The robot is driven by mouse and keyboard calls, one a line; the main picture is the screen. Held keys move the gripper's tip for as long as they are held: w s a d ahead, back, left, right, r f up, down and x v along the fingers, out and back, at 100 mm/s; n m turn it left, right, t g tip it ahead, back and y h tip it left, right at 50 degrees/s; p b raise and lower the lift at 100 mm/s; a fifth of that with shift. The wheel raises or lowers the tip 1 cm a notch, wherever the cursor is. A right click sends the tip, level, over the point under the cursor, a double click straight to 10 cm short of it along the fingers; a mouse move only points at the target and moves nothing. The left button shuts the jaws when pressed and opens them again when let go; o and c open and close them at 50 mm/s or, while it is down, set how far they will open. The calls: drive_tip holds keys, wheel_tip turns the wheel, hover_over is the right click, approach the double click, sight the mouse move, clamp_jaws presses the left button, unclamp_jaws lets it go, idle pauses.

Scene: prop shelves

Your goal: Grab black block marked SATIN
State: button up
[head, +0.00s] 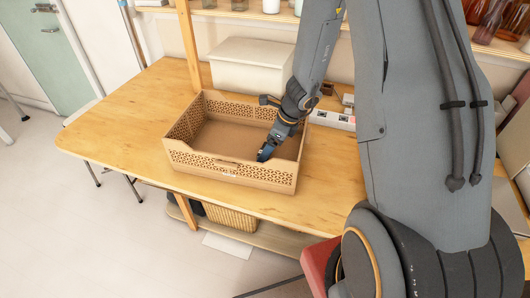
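My gripper (267,151) reaches down into the open brown box (228,172), near its right inner side. The fingertips are small and dark here, so I cannot tell whether they are open or shut, or whether they hold anything. I cannot make out a black block marked SATIN; the gripper and the arm cover part of the box's right side. The visible left and middle floor of the box looks bare.
The box stands on a wooden table (118,130) whose left part is clear. A white lidded box (240,66) stands behind it, and a white strip (331,119) lies to the right. A wooden post (188,45) rises at the back. Bottles (490,20) stand on a shelf at upper right.

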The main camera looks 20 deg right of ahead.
drive_tip(key=c, duration=1.2)
drive_tip(key=shift+o, duration=0.2)
drive_tip(key=shift+r, duration=0.1)
